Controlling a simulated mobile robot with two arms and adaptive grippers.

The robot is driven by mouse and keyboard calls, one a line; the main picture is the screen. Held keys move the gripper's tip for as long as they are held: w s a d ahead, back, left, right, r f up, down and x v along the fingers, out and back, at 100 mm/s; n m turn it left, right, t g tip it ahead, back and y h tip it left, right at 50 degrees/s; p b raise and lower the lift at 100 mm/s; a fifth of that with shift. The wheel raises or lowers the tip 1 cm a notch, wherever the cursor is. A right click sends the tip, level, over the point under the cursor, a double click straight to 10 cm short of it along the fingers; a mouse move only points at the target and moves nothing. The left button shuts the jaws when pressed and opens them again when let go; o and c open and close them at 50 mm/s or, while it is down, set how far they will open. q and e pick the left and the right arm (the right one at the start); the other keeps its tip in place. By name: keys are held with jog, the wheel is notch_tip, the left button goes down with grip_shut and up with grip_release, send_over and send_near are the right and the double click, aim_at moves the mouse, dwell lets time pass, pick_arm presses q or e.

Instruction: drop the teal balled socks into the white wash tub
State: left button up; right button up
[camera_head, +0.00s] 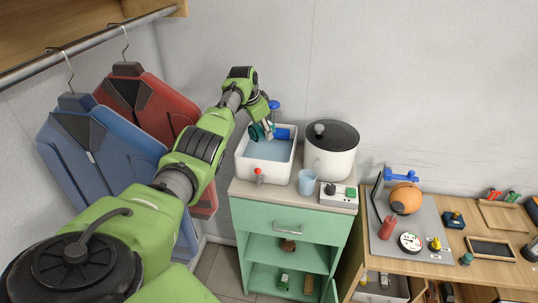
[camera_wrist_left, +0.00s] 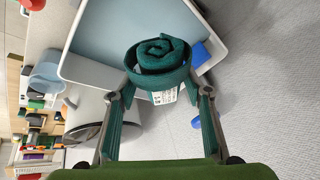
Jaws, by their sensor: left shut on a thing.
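The teal balled socks (camera_wrist_left: 160,62) are a rolled spiral bundle with a small white label, held between the two fingers of my left gripper (camera_wrist_left: 160,88). In the head view the left gripper (camera_head: 268,130) hangs over the white wash tub, with the teal socks (camera_head: 257,131) partly hidden by the gripper. The white wash tub (camera_head: 241,168) is a square basin with pale blue water inside, standing on the green cabinet. In the wrist view its rim (camera_wrist_left: 72,72) runs below and around the socks. The right gripper is not in either view.
A blue item (camera_head: 284,133) sits at the tub's back edge. A white pot with a dark lid (camera_head: 331,160) and a light blue cup (camera_head: 307,182) stand right of the tub on the green cabinet (camera_head: 275,215). Jackets (camera_head: 75,145) hang at left. A cluttered wooden table (camera_head: 450,245) is at right.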

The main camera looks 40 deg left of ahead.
pick_arm(q)
jog(key=shift+r, duration=0.1)
jog(key=o, duration=1.2)
notch_tip(320, 180, up, 10)
jog(key=shift+f, duration=0.1)
